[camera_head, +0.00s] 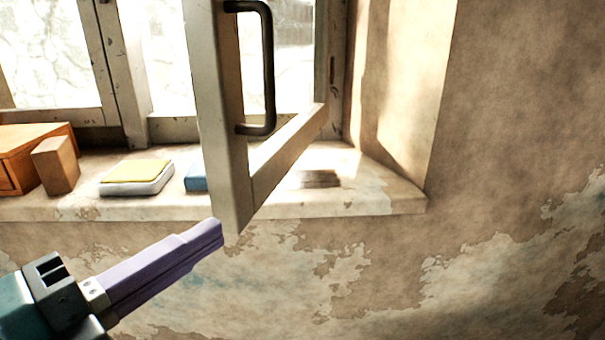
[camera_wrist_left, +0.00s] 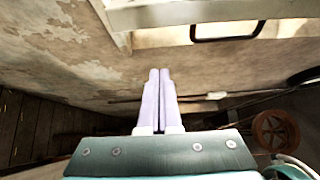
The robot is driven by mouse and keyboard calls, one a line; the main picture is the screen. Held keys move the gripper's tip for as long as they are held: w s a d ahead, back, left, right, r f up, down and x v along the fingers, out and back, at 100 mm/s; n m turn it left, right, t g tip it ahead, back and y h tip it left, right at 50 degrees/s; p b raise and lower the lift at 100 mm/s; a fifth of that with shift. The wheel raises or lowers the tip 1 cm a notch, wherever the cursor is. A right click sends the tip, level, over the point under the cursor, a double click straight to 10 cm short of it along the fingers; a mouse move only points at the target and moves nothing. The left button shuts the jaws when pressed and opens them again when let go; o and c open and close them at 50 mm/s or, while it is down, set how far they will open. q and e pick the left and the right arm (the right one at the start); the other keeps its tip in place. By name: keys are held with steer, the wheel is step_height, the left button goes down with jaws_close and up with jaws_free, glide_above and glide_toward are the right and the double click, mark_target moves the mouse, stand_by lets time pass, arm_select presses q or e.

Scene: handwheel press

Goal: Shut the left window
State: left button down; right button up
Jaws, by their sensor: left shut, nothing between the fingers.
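A pale, worn window sash (camera_head: 222,120) stands open, swung out from the frame over the sill toward me. Its far edge meets the frame at the right. A black bar handle (camera_head: 269,70) is on it. The sash (camera_wrist_left: 190,12) and handle (camera_wrist_left: 228,38) also show at the top of the left wrist view. My left gripper (camera_head: 217,232) is shut and empty, its purple fingers close together in the left wrist view (camera_wrist_left: 159,74). Its tips appear just left of the sash's lower corner; I cannot tell whether they touch. My right gripper is not in view.
On the sill (camera_head: 350,200) are an orange wooden box (camera_head: 28,150), a wooden block (camera_head: 57,165), a yellow-topped stack (camera_head: 137,176), a blue item (camera_head: 195,178) and a flat grey item (camera_head: 316,179). A reddish handwheel (camera_wrist_left: 275,130) shows at right. Peeling wall lies below the sill.

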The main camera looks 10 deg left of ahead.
mark_target(233, 192)
arm_select(q)
steer(key=w+p, duration=0.1)
steer(key=w, duration=0.3)
steer(key=w+p, duration=0.2)
steer(key=w, duration=0.3)
steer(key=shift+d+r, duration=0.1)
steer(key=shift+d, duration=0.1)
steer(key=shift+a, duration=0.35)
steer(key=shift+a, duration=0.1)
